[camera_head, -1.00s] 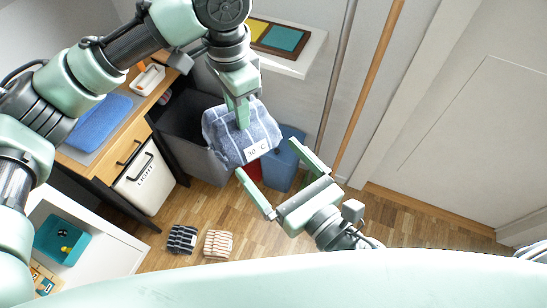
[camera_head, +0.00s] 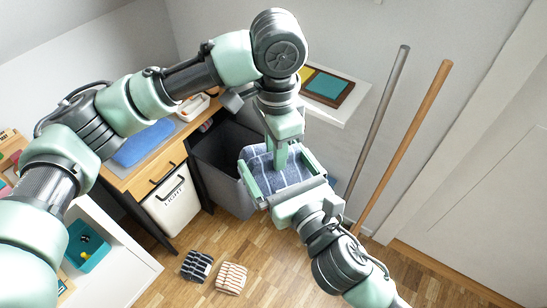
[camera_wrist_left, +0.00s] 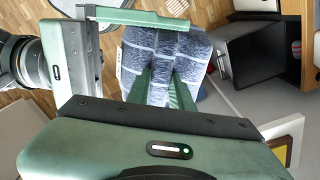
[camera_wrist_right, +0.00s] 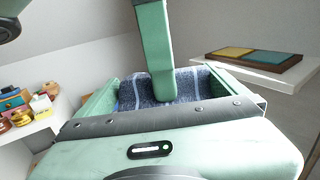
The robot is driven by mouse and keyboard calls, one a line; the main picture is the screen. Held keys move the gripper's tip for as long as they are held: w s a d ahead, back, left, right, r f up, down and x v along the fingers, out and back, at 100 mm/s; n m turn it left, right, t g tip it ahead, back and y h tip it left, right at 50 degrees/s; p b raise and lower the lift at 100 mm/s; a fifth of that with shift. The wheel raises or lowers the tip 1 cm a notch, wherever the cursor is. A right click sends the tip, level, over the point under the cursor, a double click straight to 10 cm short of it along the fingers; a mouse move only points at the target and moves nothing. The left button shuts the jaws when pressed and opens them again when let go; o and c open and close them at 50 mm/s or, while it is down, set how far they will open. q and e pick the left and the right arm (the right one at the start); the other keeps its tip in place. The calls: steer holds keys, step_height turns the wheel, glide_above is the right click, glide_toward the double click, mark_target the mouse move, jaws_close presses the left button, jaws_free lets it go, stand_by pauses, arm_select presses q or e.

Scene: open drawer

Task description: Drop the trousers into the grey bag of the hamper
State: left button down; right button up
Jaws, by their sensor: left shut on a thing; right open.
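The trousers are a folded blue-and-white checked bundle (camera_head: 285,172). They hang from my left gripper (camera_head: 279,158), which is shut on them, and also show in the left wrist view (camera_wrist_left: 190,50). My right gripper (camera_head: 274,163) is open, with one finger on either side of the trousers. In the right wrist view the trousers (camera_wrist_right: 187,84) sit between its fingers; I cannot tell whether they touch. The grey bag (camera_head: 229,178) stands open-topped beside the desk, left of the trousers, and shows in the left wrist view (camera_wrist_left: 262,60).
A white bag marked LIGHT (camera_head: 172,205) stands left of the grey bag, below the desk drawer. Dark striped (camera_head: 196,265) and orange striped (camera_head: 231,278) folded cloths lie on the floor. Two poles (camera_head: 405,140) lean at the right. A shelf (camera_head: 350,105) is behind.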

steer(key=shift+w+a, duration=0.15)
arm_select(q)
steer(key=shift+r, duration=0.1)
arm_select(e)
jaws_close()
arm_select(q)
steer(key=c, duration=1.2)
jaws_free()
steer(key=shift+d, duration=0.1)
arm_select(e)
steer(key=shift+a+r, duration=0.1)
arm_select(q)
steer(key=shift+o, duration=0.2)
